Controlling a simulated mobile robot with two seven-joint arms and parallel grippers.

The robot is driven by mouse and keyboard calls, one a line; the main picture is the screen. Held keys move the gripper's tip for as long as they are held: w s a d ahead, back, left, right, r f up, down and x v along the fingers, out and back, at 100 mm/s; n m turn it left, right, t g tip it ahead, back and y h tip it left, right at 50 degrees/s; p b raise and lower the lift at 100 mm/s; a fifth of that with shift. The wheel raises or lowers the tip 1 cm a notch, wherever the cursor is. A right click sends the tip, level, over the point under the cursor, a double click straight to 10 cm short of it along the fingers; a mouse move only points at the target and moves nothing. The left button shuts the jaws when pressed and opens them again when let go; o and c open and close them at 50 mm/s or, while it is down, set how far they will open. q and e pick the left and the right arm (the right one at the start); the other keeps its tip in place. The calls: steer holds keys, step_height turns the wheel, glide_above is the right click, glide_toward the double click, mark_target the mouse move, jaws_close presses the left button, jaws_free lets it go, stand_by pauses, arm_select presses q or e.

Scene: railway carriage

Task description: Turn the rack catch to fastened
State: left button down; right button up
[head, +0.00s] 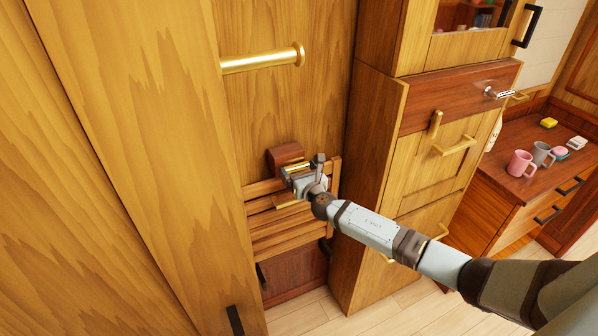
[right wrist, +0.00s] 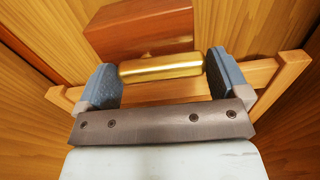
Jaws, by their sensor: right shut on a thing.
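The rack catch is a short brass bar (head: 298,166) in front of a red-brown wooden block (head: 284,153), above a slatted wooden rack (head: 262,230). In the right wrist view the brass bar (right wrist: 161,69) lies crosswise, with a finger at each end, and the block (right wrist: 138,29) is behind it. My right gripper (head: 299,173) is shut on the brass bar. The gripper hides part of the catch in the head view. I see no marking for its fastened position. My left gripper is not in view.
A brass rail (head: 262,60) sticks out above the catch. Tall wooden panels (head: 120,150) stand close on the left and a cabinet (head: 375,190) on the right, so the recess is narrow. A pink mug (head: 520,164) and a grey mug (head: 541,154) stand on the counter at right.

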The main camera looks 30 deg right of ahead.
steer(key=m+b, duration=0.1)
steer(key=f+m+b, duration=0.1)
steer(key=m, duration=0.1)
steer(key=shift+b, duration=0.4)
steer(key=m+b, duration=0.1)
steer(key=m, duration=0.1)
steer(key=m+b, duration=0.2)
steer(key=m, duration=0.1)
steer(key=shift+a+f+m, duration=0.2)
steer(key=shift+m, duration=0.1)
steer(key=shift+a+f+m+b, duration=0.15)
steer(key=shift+m+b, duration=0.2)
steer(key=shift+m, duration=1.15)
steer(key=shift+a+r+m+b, duration=0.1)
steer(key=shift+m+b, duration=0.3)
steer(key=shift+m, duration=1.1)
steer(key=shift+a+f+m+b, duration=0.15)
steer(key=shift+m+b, duration=0.2)
steer(key=shift+m, duration=1.15)
steer(key=shift+r, duration=0.1)
steer(key=o, duration=0.6)
steer(key=shift+c, duration=0.2)
